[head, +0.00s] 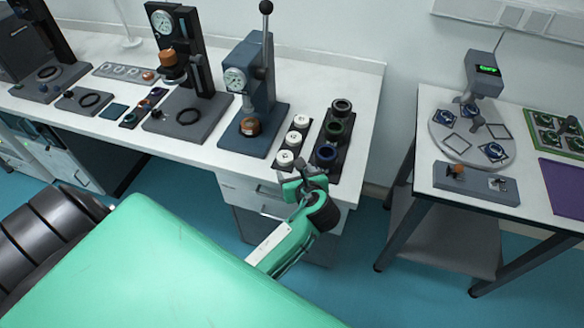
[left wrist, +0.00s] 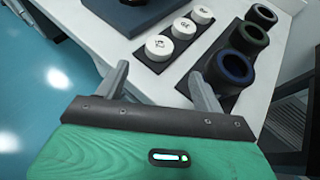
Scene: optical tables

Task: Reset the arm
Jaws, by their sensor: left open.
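My left arm is green and reaches in from the lower left in the head view. My left gripper (head: 304,182) is open and empty, near the front edge of the white table (head: 222,158). In the left wrist view its two grey fingers (left wrist: 158,90) stand wide apart, with the table edge between and beyond them. Just beyond the gripper are a black strip with white round pieces (head: 285,158) and a black holder with dark rings (head: 326,154). Both also show in the left wrist view, as white pieces (left wrist: 159,47) and a blue-rimmed ring (left wrist: 232,68). My right gripper is not in view.
A black gauge press (head: 184,80) is further left. A separate table (head: 428,178) at right holds a round plate (head: 446,140) and a green tray (head: 538,124). Floor shows between the tables.

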